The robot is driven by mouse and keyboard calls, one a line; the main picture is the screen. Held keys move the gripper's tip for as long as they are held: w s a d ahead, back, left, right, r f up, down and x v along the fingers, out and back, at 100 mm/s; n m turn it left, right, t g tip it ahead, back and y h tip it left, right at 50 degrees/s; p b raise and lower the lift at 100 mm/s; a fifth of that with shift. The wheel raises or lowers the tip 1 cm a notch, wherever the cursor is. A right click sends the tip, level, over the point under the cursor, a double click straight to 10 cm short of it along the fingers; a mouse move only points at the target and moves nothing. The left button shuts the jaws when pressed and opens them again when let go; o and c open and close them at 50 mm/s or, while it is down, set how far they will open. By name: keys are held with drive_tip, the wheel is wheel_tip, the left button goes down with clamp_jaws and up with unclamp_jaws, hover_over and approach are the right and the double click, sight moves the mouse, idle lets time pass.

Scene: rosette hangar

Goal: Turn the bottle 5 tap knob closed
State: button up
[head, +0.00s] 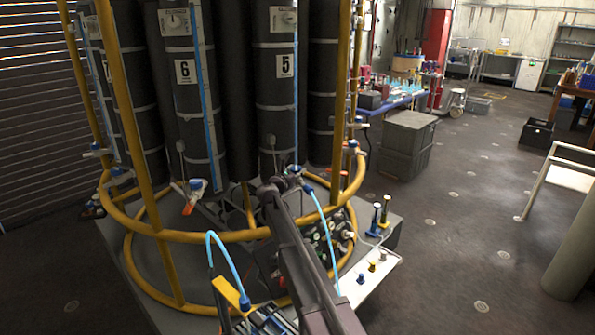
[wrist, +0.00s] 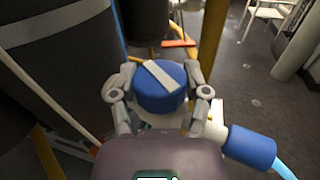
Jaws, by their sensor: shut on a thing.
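The bottle 5 tap knob (wrist: 152,92) is a round blue knob with a pale bar across its top, seen close up in the wrist view. The bar lies diagonally, from upper left to lower right. My gripper (wrist: 162,84) is shut on the knob, with one grey finger on each side of it. In the head view, bottle 5 (head: 276,95) is a dark cylinder with a white 5 label. My gripper (head: 292,172) is at its lower end, and my arm hides most of the knob there.
A yellow ring rail (head: 215,236) and posts surround the dark bottles. A blue fitting (wrist: 250,147) with a light blue hose sits close to the right of my gripper. Open floor extends right.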

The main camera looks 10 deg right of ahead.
drive_tip(key=m+g+h, duration=0.2)
drive_tip(key=g, duration=0.1)
drive_tip(key=m+g+h, duration=0.2)
drive_tip(key=m+g, duration=0.1)
drive_tip(key=m+g+h, duration=0.2)
drive_tip(key=g, duration=0.1)
drive_tip(key=shift+w+a, duration=0.15)
drive_tip(key=shift+w, duration=0.2)
drive_tip(key=m+g, duration=0.1)
drive_tip(key=g, duration=0.1)
drive_tip(key=m+g, duration=0.2)
drive_tip(key=g, duration=0.1)
drive_tip(key=shift+m+g+h, duration=0.3)
drive_tip(key=shift+s+m+g, duration=0.2)
drive_tip(key=shift+m+g, duration=0.9)
drive_tip(key=shift+g, duration=0.6)
drive_tip(key=o, duration=1.2)
drive_tip(key=shift+c, duration=0.2)
drive_tip(key=shift+s, duration=0.15)
